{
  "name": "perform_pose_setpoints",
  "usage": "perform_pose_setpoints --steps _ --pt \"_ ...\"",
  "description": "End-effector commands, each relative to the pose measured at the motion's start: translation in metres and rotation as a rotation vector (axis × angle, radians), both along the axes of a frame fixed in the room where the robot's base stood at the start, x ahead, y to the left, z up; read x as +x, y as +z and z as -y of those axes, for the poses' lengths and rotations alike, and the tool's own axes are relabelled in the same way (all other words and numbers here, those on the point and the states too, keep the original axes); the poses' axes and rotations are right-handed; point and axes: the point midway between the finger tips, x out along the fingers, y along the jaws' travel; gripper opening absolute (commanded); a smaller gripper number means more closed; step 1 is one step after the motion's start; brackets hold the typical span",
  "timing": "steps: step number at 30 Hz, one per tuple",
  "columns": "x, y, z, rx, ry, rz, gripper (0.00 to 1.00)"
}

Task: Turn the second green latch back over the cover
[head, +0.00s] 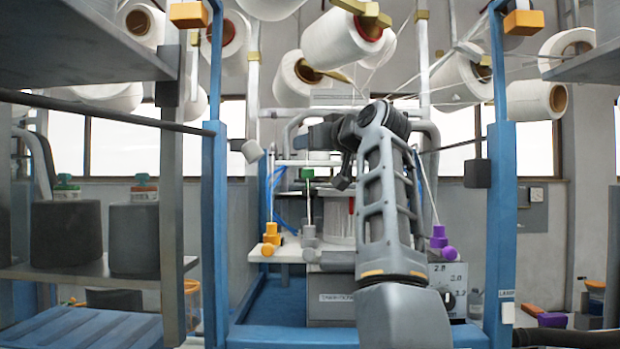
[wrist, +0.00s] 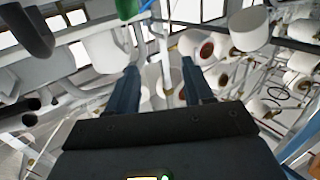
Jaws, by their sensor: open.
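My gripper (wrist: 160,66) is open in the wrist view, its two dark blue fingers apart with nothing held between them. A green part (wrist: 127,9) shows at the top edge of the wrist view, beyond the left finger and apart from it. In the head view, a green piece (head: 307,173) sits on top of a thin upright rod at the middle of the knitting machine, left of my arm. I cannot tell which green part is the second latch. The cover cannot be made out clearly, and my arm hides part of the machine in the head view.
White yarn cones (head: 343,36) hang above the machine, with threads running down. Blue posts (head: 214,220) flank it. Orange knobs (head: 270,238) stand left and purple knobs (head: 439,240) right on the machine. A shelf (head: 90,272) with dark drums is at the left.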

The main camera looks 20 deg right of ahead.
Motion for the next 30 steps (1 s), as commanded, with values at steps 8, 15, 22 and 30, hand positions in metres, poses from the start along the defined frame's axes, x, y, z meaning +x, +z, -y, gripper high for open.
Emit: perform_pose_setpoints --steps 8,15,22,30 --pt "-0.007 -0.054 0.013 0.031 -0.161 0.01 0.51" --pt "0.004 -0.058 0.016 0.031 -0.18 0.005 0.51" --pt "0.037 -0.057 0.013 0.032 -0.178 0.005 0.51" --pt "0.064 -0.058 0.011 0.031 -0.179 0.005 0.51"
